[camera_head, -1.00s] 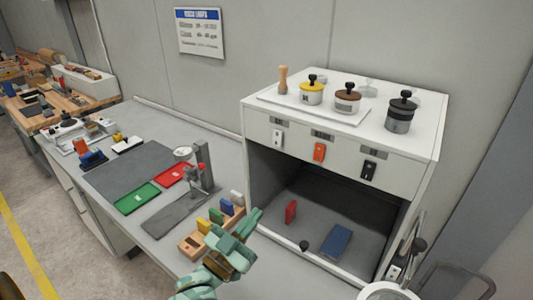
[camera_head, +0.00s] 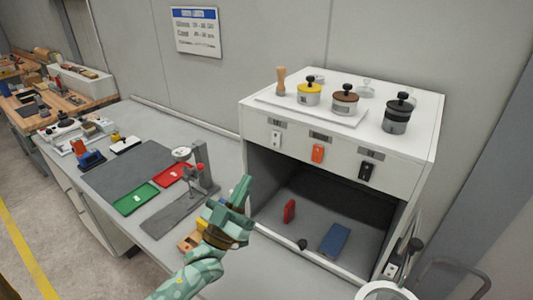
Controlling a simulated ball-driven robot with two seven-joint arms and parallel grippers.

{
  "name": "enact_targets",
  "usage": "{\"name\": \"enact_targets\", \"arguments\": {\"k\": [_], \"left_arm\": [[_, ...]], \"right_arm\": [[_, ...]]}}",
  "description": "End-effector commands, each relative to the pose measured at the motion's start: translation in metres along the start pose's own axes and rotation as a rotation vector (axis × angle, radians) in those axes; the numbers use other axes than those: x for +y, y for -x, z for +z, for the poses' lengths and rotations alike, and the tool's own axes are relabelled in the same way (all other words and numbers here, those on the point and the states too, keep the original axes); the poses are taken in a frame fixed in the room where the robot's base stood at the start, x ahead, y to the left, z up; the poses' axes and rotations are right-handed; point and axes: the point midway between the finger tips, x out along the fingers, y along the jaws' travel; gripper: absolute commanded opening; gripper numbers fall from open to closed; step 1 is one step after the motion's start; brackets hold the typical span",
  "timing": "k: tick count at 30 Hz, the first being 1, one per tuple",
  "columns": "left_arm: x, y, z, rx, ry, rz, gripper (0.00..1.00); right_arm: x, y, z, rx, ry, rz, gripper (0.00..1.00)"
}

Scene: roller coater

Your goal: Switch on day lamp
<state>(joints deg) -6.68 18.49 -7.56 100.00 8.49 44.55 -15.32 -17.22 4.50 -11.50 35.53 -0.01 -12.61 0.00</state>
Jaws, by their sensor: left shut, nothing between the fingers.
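The white light cabinet (camera_head: 405,162) stands at the right. Its front panel carries a white switch (camera_head: 276,140), an orange switch (camera_head: 317,153) and a black switch (camera_head: 365,170), each under a small label too small to read. I cannot tell which one is for the day lamp. My left gripper (camera_head: 243,190) is shut and empty, pointing up in front of the cabinet's left side, below and left of the white switch and apart from it. It hides part of the wooden block rack. My right gripper is out of view.
The open cabinet bay holds a red block (camera_head: 289,211) and a blue block (camera_head: 335,239). Several lidded pots, including a yellow one (camera_head: 308,94), stand on top. A grey stand (camera_head: 203,165) and a green tray (camera_head: 136,198) are on the bench left of my gripper.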

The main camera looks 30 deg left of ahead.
Motion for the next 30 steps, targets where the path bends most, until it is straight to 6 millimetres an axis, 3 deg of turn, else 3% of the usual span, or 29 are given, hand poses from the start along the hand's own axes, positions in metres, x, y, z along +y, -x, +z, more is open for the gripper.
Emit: {"name": "enact_targets", "arguments": {"k": [3, 9, 18, 30], "left_arm": [[0.0, -0.029, -0.003, 0.004, 0.0, 0.001, 0.0], [0.0, -0.069, -0.001, 0.002, 0.0, 0.0, 0.0], [0.001, -0.089, 0.027, -0.001, 0.0, 0.001, 0.0], [0.001, -0.091, 0.029, 0.001, 0.001, 0.0, 0.0]], "right_arm": [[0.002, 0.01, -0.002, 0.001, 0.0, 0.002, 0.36], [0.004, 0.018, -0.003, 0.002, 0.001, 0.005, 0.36], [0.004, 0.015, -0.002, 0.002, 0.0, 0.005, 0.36], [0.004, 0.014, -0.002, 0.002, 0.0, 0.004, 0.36]]}}
